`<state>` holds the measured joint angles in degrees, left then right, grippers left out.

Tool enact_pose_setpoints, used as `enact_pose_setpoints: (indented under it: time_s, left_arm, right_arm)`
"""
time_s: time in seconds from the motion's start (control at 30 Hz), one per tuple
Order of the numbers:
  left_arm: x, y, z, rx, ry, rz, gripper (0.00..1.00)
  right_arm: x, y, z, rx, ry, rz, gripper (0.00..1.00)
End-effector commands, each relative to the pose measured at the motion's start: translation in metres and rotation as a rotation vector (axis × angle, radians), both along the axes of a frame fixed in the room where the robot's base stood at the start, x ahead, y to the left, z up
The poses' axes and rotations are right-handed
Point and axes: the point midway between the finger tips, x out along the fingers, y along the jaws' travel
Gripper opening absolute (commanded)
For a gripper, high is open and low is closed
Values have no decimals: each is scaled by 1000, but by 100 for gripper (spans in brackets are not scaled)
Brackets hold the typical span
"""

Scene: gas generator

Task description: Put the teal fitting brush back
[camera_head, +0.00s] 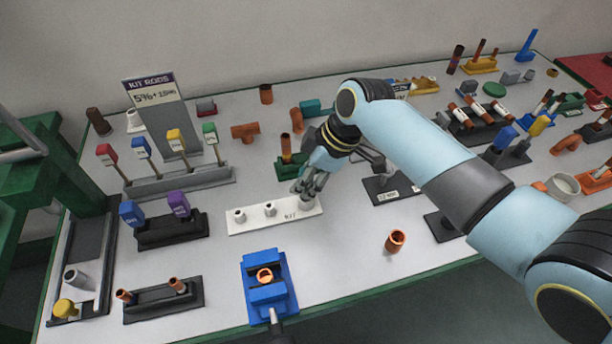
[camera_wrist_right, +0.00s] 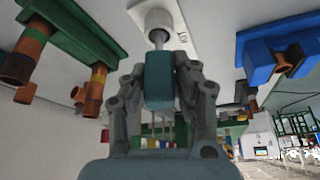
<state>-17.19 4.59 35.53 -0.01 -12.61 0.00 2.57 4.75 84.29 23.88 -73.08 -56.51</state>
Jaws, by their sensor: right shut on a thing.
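My right gripper (camera_head: 308,187) is shut on the teal handle of the fitting brush (camera_wrist_right: 158,80). In the head view the gripper covers most of the brush. In the wrist view the brush's metal stem runs from the handle to a white round post (camera_wrist_right: 157,18), and I cannot tell how deep it sits there. The white holder (camera_head: 253,220) is a long plate with short white posts, and the gripper is over its right end. My left gripper is not in view.
A blue vise (camera_head: 267,285) holding a copper ring stands in front of the holder. A copper fitting (camera_head: 395,241) stands to the right. A green stand (camera_head: 290,167) with copper pipe is close behind the gripper. Dark racks (camera_head: 172,230) stand to the left. The table between vise and copper fitting is clear.

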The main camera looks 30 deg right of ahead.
Motion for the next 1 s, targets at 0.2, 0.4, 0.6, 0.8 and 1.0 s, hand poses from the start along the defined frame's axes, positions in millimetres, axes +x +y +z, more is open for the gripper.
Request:
enact_pose_setpoints:
  time_s: [0.2, 0.4, 0.6, 0.8, 1.0]
  left_arm:
    - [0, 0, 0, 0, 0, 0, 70]
    - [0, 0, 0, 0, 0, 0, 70]
    - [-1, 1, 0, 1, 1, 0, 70]
    - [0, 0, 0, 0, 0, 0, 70]
    - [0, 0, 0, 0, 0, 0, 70]
  right_arm:
    - [0, 0, 0, 0, 0, 0, 49]
    - [0, 0, 0, 0, 0, 0, 54]
    - [-1, -3, 6, -1, -1, 0, 54]
    - [-10, -15, 40, -3, -4, 0, 54]
    - [-21, -29, 81, -4, -3, 1, 54]
